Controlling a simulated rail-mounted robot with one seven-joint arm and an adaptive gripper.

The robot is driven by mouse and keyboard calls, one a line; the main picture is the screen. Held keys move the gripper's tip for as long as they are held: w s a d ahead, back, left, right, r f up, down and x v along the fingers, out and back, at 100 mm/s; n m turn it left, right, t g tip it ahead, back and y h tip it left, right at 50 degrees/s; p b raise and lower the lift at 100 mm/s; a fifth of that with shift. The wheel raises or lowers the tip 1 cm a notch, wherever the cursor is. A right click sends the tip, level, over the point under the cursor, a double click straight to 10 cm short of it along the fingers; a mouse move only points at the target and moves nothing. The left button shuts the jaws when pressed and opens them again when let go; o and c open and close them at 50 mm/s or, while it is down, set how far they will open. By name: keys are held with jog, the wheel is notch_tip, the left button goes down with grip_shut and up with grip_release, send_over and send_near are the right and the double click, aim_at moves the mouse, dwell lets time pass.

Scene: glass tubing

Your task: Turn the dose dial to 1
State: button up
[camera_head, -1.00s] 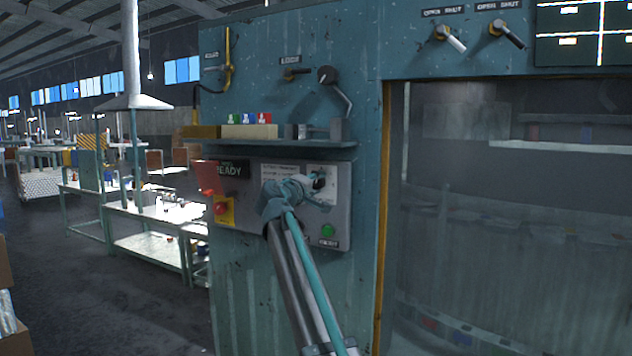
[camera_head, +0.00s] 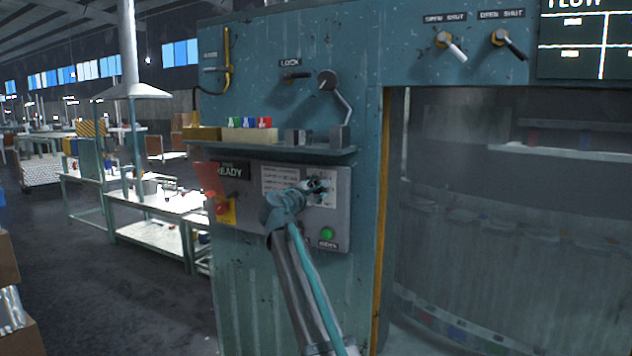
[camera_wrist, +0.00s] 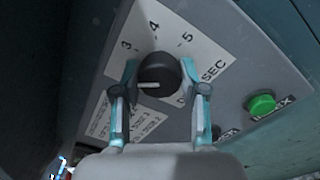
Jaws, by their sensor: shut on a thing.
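The dose dial (camera_wrist: 160,70) is a round black knob on a white scale plate (camera_wrist: 205,48). In the wrist view its white pointer line points left, toward my left finger. The numbers 3, 4 and 5 show on the plate; any lower numbers are hidden by my finger. My gripper (camera_wrist: 159,74) is shut on the dial, one finger on each side of it. In the head view my gripper (camera_head: 313,188) reaches the upper right part of the grey control panel (camera_head: 340,215) and mostly covers the dial.
A green button (camera_head: 327,235) sits below the dial; it also shows in the wrist view (camera_wrist: 262,104). A red flap (camera_head: 206,178) and red button (camera_head: 221,208) are at the panel's left. A shelf (camera_head: 250,146) with small blocks juts out just above.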

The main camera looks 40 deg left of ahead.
jog(key=n+p, duration=0.3)
jog(key=shift+d+r+n, duration=0.1)
jog(key=shift+r+n, duration=0.15)
jog(key=shift+n, duration=0.15)
jog(key=n+p, duration=0.3)
jog(key=p, duration=0.1)
jog(key=shift+n, duration=0.3)
jog(key=n+p, duration=0.2)
jog(key=shift+n+p, duration=0.3)
jog(key=shift+p, duration=0.05)
jog(key=shift+f+n+p, duration=0.15)
jog(key=shift+n+p, duration=1.25)
jog(key=shift+n, duration=0.1)
jog(key=o, duration=1.1)
jog(key=shift+f, duration=0.1)
jog(key=shift+o, duration=0.2)
jog(key=v, duration=1.2)
